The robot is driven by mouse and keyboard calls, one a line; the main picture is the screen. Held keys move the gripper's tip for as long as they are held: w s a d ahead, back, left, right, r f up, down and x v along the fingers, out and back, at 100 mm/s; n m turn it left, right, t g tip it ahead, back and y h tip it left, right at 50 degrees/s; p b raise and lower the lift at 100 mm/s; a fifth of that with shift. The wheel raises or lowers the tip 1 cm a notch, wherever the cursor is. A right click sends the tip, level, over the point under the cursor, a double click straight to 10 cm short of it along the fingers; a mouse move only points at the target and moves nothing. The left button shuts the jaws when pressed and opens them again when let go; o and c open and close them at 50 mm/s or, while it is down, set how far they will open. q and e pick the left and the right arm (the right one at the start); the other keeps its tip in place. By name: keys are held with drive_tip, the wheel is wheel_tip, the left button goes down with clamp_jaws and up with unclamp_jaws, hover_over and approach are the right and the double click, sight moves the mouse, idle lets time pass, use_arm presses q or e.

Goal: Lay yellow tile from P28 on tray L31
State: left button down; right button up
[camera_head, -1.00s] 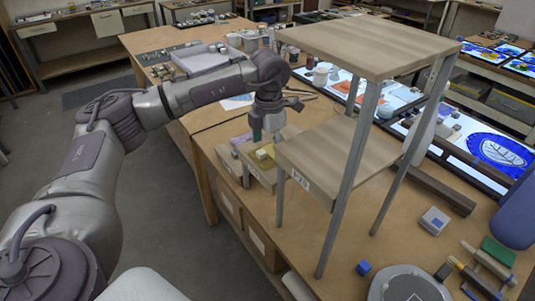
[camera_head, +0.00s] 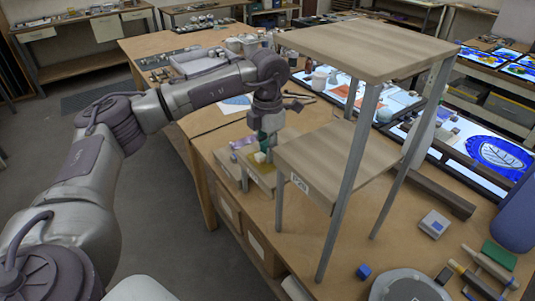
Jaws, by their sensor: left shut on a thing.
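My left gripper (camera_head: 265,145) points down over the small trays at the left edge of the workbench, beside the wooden two-level stand. It is shut on a small pale yellow block (camera_head: 261,157), apparently the yellow tile, and its fingers partly hide it. Below is a shallow tray with a yellowish floor (camera_head: 264,179); I cannot tell whether the tile touches it, and I read no L31 label. The stand's lower shelf (camera_head: 335,160) carries a small label (camera_head: 300,184) that seems to read P28; its visible top is bare. My right gripper is not in view.
The stand's upper shelf (camera_head: 370,45) and metal legs (camera_head: 342,195) rise close to the right of my left gripper. A blue cube (camera_head: 364,271), a pale box with a blue patch (camera_head: 434,223) and lit panels (camera_head: 490,152) lie to the right.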

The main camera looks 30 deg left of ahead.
use_arm(q)
wheel_tip(320, 180, up, 12)
idle(0.6)
drive_tip(key=shift+w+r, duration=0.1)
